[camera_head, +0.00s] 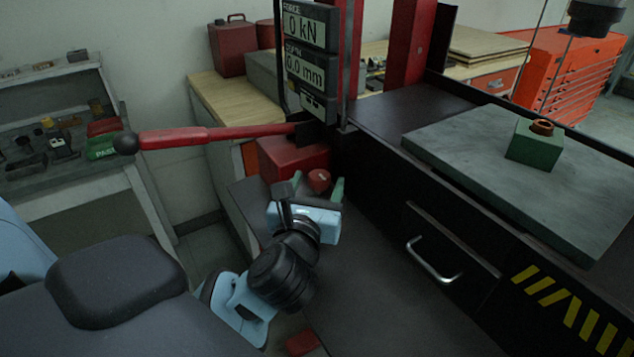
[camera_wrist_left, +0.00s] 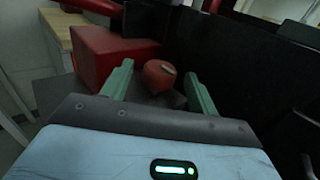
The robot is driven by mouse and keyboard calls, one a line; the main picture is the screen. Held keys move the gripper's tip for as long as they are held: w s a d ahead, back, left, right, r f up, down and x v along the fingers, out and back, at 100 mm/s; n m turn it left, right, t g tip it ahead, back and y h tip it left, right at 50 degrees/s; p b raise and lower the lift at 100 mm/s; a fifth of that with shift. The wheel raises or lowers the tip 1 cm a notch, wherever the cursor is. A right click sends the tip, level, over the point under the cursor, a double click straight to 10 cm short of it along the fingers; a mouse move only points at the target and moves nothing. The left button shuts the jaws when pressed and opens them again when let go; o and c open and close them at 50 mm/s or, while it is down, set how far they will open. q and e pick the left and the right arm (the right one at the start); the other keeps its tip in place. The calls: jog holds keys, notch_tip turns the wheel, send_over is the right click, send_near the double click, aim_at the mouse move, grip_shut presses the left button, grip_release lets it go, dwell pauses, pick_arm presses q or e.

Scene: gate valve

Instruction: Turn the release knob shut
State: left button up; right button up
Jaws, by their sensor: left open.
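The red release knob (camera_head: 319,180) sits low at the front of the press, beside the red pump body (camera_head: 288,160). In the left wrist view the knob (camera_wrist_left: 160,75) is round with a pale mark on its top edge. My left gripper (camera_head: 318,186) is open, its two green fingers on either side of the knob. In the left wrist view the fingers (camera_wrist_left: 157,80) are apart from the knob, with gaps visible on both sides. I cannot tell how deep the knob lies between the fingertips. My right gripper is not in view.
A long red lever (camera_head: 210,134) with a black ball end sticks out left above my left gripper. The black press frame with a drawer handle (camera_head: 433,262) stands to the right. A green block (camera_head: 536,146) sits on the grey plate (camera_head: 450,140). A display (camera_head: 306,60) reads 0 kN.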

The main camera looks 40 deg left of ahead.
pick_arm(q)
jog(key=shift+w+a, duration=0.15)
jog(key=shift+w, duration=0.15)
jog(key=shift+c, duration=0.2)
